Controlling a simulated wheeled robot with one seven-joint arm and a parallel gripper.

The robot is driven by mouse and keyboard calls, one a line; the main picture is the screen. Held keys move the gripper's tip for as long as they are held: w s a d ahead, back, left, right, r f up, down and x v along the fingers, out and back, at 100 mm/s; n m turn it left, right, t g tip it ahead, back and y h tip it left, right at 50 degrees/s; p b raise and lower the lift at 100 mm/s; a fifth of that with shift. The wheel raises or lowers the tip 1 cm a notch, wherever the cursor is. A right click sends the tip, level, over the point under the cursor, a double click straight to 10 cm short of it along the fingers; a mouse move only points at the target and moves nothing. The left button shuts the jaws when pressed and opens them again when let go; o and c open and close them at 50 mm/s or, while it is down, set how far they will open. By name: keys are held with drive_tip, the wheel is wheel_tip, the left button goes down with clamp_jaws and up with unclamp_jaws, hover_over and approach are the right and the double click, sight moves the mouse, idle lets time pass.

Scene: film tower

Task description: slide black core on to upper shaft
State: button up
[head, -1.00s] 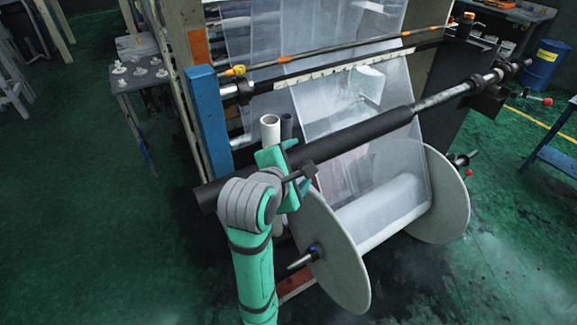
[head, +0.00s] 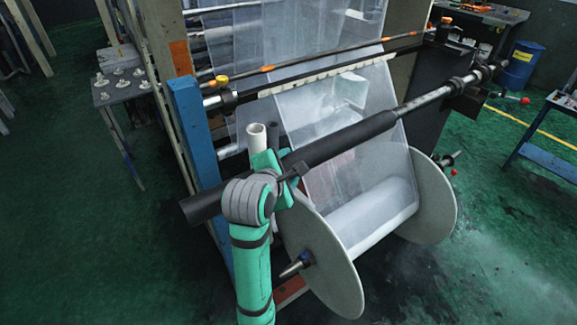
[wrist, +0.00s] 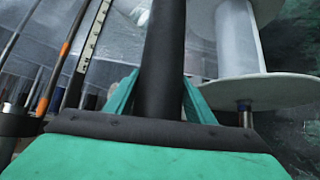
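The black core (head: 345,142) is a long dark tube running from lower left to upper right in the head view. My gripper (head: 288,168) is around its left-middle part. In the wrist view the core (wrist: 163,60) runs between the two teal fingers of my gripper (wrist: 160,95), which look closed against its sides. The upper shaft (head: 428,99) is a bare metal rod with dark collars towards its right end. The core's far end meets the shaft in line, and the shaft appears to go into it. The shaft's left end is hidden.
A large film reel (head: 325,270) with pale round flanges stands below the core. Clear film (head: 330,100) hangs behind it. A blue post (head: 198,140) and a white tube (head: 256,138) are close to my gripper. Open green floor (head: 90,250) lies to the left.

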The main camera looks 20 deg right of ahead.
sight(340, 140)
drive_tip(key=c, duration=0.3)
drive_tip(key=shift+w+d+r, duration=0.1)
drive_tip(key=shift+w+d, duration=1)
drive_tip(key=shift+d, duration=1.7)
drive_tip(key=shift+w+d+r, duration=0.1)
drive_tip(key=shift+w+d, duration=0.95)
drive_tip(key=shift+d, duration=1.8)
drive_tip(key=shift+w+d+r, duration=0.1)
drive_tip(key=shift+w+d, duration=1)
drive_tip(key=shift+d, duration=1.7)
